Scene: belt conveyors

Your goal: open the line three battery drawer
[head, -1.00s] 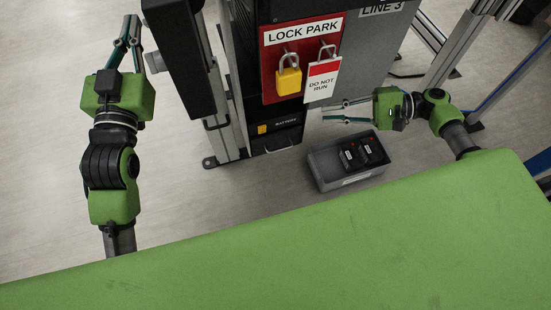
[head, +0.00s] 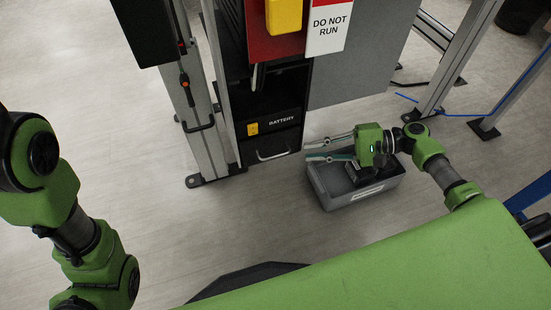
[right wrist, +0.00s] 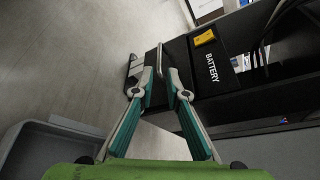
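The black battery drawer (head: 285,134), with a "BATTERY" label and a yellow tag, is low on the line cabinet. It looks closed. Its pale bar handle (head: 273,155) is on the front. My right gripper (head: 309,150) is open and empty, just right of the handle at about its height in the head view. In the right wrist view the drawer front (right wrist: 208,62) fills the upper right. The handle (right wrist: 159,62) appears between the two fingertips (right wrist: 160,74); I cannot tell whether they touch it. My left gripper is out of view; only left arm links show.
A grey bin (head: 345,199) with dark items stands on the floor below my right gripper, and its edge shows in the right wrist view (right wrist: 60,135). A metal post (head: 190,110) stands left of the drawer.

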